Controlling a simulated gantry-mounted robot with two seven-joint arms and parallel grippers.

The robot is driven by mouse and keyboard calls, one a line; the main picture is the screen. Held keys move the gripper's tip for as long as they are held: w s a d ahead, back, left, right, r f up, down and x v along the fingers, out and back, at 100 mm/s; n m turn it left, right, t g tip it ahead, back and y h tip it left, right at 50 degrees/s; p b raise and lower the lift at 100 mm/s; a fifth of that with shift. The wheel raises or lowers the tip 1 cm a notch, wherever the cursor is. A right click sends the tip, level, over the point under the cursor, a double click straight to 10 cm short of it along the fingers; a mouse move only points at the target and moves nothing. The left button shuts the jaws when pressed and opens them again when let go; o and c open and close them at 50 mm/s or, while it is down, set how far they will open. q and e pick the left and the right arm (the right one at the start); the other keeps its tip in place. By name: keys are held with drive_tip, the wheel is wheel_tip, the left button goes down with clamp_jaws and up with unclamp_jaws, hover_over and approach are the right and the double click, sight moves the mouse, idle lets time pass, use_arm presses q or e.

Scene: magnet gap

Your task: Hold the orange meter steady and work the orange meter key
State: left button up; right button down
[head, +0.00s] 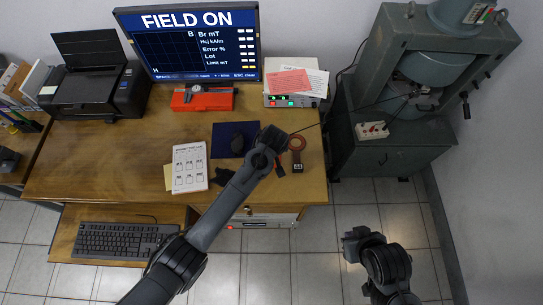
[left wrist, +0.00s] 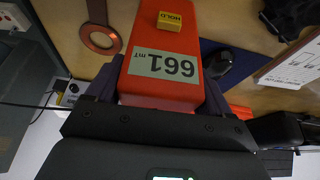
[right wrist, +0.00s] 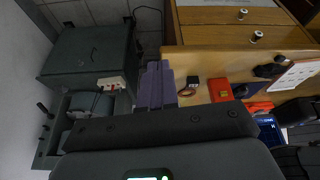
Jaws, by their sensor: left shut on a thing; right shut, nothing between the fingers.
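My left gripper (left wrist: 160,95) is shut on the orange meter (left wrist: 180,40), fingers at both its sides. What seems to be the meter shows in the right wrist view (right wrist: 220,90). My right gripper (head: 356,240) is shut and empty above the floor, right of the desk, apart from the meter.
A copper ring (head: 297,143) with a dark handle lies right of the left gripper. A mouse (head: 237,143) on a blue mat, a white card (head: 189,167) and a red case (head: 203,97) are left. A grey machine (head: 400,110) stands right. Floor between is clear.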

drive_tip(key=shift+w+a+f+n+t+y, duration=0.75)
drive_tip(key=shift+w+a+f+y, duration=0.6)
drive_tip(key=shift+w+a+f, duration=1.3)
drive_tip(key=shift+w+a+f+n+t+y, duration=1)
drive_tip(key=shift+w+a, duration=1.05)
drive_tip(key=shift+a, duration=1.7)
drive_tip(key=shift+w+a+f+n+t+y, duration=0.35)
drive_tip(key=shift+w+a+f+t+y, duration=0.2)
drive_tip(key=shift+w+a+f+y, duration=2.1)
drive_tip(key=shift+s+a+r+h, duration=0.25)
drive_tip(key=shift+a+r+h, duration=0.3)
drive_tip(key=shift+r+h, duration=0.35)
drive_tip(key=shift+w+a+f, duration=0.1)
drive_tip(key=shift+w+a, duration=0.1)
drive_tip(key=shift+w, duration=2)
drive_tip(key=shift+w+a+f, duration=0.1)
drive_tip(key=shift+w+a, duration=0.1)
drive_tip(key=shift+w, duration=1.95)
